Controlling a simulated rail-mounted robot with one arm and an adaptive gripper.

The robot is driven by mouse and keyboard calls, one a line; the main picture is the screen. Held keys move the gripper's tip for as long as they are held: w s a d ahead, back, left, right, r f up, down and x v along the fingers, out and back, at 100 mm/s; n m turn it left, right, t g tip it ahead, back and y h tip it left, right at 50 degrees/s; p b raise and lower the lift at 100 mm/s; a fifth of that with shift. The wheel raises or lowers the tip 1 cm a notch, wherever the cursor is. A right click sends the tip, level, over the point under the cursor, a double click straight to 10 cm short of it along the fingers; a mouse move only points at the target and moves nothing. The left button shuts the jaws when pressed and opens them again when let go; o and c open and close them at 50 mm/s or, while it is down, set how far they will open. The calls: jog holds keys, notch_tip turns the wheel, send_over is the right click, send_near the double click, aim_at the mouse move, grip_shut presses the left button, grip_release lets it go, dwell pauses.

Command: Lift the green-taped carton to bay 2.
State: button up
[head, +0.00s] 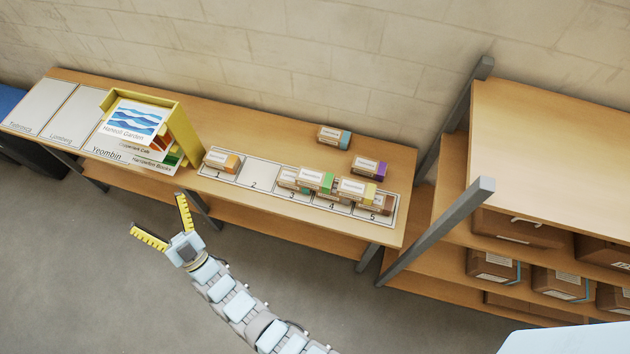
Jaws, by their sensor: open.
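The green-taped carton (312,180) is a small white and brown box on the numbered strip, around bays 3 and 4. It seems to sit on top of other cartons, which it partly hides. Bay 2 (257,173) is an empty pale rectangle marked 2, left of it. My gripper (156,211) is open and empty, its yellow fingers spread wide. It is in front of the bench, left of the bays and apart from every carton.
An orange-taped carton (221,160) stands in bay 1. A yellow-taped carton (356,190) is right of the green one; purple-taped (369,167) and blue-taped (333,137) cartons stand behind. A yellow holder (181,130) stands left of bay 1. A shelf rack (550,130) is at right.

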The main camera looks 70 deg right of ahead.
jog(key=w+d+f+n+g+y+b, duration=0.25)
jog(key=w+d+f+g, duration=0.45)
jog(key=w+d, duration=0.5)
jog(key=w+d+f+n+g+y+b, duration=0.2)
jog(key=w+d+f+g+y, duration=0.2)
jog(key=w+d+f, duration=0.75)
jog(key=n+g+y+b, duration=0.3)
jog(key=g+y+b, duration=0.2)
jog(key=g, duration=0.8)
send_over(314, 177)
jog(key=shift+s+d+f+b, duration=0.15)
jog(key=shift+f+b, duration=0.1)
jog(key=shift+f, duration=1.9)
jog(key=shift+s+f+b, duration=0.15)
jog(key=shift+f+b, duration=0.05)
jog(key=shift+f, duration=1.9)
jog(key=shift+s+d+f+b, duration=0.15)
jog(key=shift+f+b, duration=0.1)
jog(key=shift+f, duration=1.9)
jog(key=shift+w+a+f, duration=0.1)
jog(key=shift+w+f, duration=0.1)
jog(key=shift+f, duration=0.85)
jog(key=shift+w+a+f, duration=0.1)
jog(key=shift+w+f, duration=0.1)
jog(key=shift+f, duration=0.85)
jog(key=shift+s+f, duration=0.15)
jog(key=shift+f, duration=0.35)
